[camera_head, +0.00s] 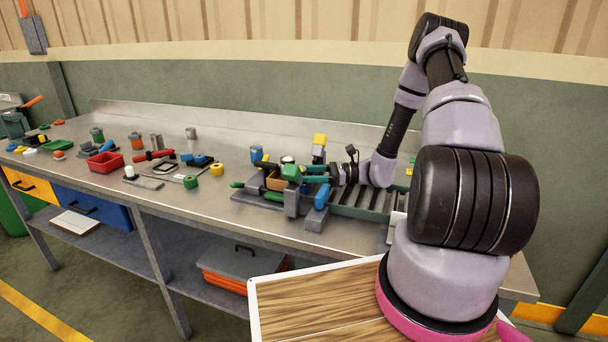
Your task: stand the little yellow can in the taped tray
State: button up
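A small yellow can (217,169) stands on the steel workbench, left of the middle, apart from my gripper. A small brown open tray (276,181) sits among grey fixtures near the bench's middle; tape on it is too small to make out. My gripper (304,174) reaches in from the right, with its fingers pointing left, just right of the brown tray. A green object (291,172) is at its fingertips; I cannot tell whether the fingers hold it.
A green can (190,182) stands beside the yellow one. A yellow-topped grey post (319,146) is behind my gripper, and a blue cylinder (322,195) is in front. A roller track (362,202) runs right. A red bin (105,162) is at left.

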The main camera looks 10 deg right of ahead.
jog(key=shift+s+f, duration=0.25)
jog(key=shift+f, duration=0.15)
jog(key=shift+r, duration=0.2)
jog(key=d, duration=0.4)
jog(key=s+d, duration=0.1)
jog(key=d, duration=0.6)
jog(key=shift+s+d+r, duration=0.35)
jog(key=shift+s+d, duration=0.05)
jog(key=s+a+r+n+t+h, duration=0.1)
jog(key=s+r+n+h, duration=0.4)
jog(key=r, duration=0.6)
jog(key=s+a+r+n+t+h, duration=0.1)
jog(key=s+a+r+n+h, duration=0.2)
jog(key=s+r, duration=0.6)
jog(key=s+a+r+n+t+h, duration=0.1)
jog(key=s+r+n+h, duration=0.5)
jog(key=r, duration=0.7)
jog(key=shift+s+a+r+n+t+h, duration=0.3)
jog(key=shift+s+a+n+t+h, duration=0.15)
jog(key=shift+n+h, duration=0.4)
